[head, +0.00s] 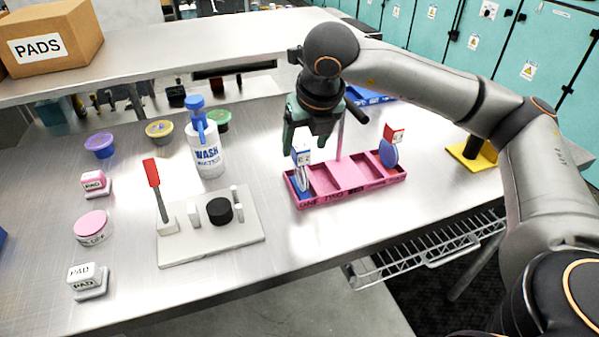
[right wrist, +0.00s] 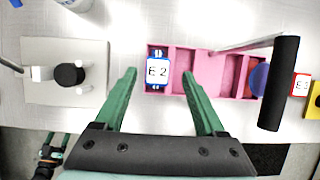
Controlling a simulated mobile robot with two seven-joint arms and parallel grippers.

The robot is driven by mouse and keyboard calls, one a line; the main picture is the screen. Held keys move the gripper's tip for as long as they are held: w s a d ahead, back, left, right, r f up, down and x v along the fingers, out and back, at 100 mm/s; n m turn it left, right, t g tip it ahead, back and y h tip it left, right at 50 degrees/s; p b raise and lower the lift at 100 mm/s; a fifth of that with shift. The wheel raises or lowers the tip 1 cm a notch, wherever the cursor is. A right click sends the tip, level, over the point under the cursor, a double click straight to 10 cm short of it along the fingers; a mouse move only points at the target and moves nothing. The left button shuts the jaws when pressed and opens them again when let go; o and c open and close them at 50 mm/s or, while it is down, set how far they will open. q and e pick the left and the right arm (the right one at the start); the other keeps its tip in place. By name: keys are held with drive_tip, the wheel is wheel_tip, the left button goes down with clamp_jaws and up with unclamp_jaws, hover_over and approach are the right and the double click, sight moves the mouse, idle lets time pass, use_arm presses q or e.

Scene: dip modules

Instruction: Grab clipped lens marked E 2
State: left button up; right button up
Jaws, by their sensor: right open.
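The clipped lens marked E 2 stands in the left end slot of the pink rack (head: 352,196); its white and blue tag (head: 301,155) sits above the blue lens (head: 301,182). In the right wrist view the E 2 tag (right wrist: 157,73) faces the camera, between and slightly beyond the two green fingertips. My right gripper (head: 312,140) is open and empty above the rack's left end, pointing down; its spread fingers also show in the right wrist view (right wrist: 160,78). A dark and green shape, apparently my left gripper (right wrist: 52,148), is at the lower left; its jaws are unclear.
A red-tagged lens (head: 389,153), marked E 3, stands at the rack's right end. A pink post with a black bar (right wrist: 280,84) rises from the rack. Left are a white tray (head: 240,232) with a black puck, a wash bottle (head: 207,155) and several pads and cups. A yellow stand (head: 472,154) is right.

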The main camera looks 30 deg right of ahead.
sight(301, 169)
drive_tip(key=p+x, duration=0.1)
drive_tip(key=x, duration=0.5)
drive_tip(key=shift+w+a+f, duration=0.15)
drive_tip(key=shift+w+f, duration=0.05)
drive_tip(key=shift+f, duration=0.05)
clamp_jaws()
idle(0.4)
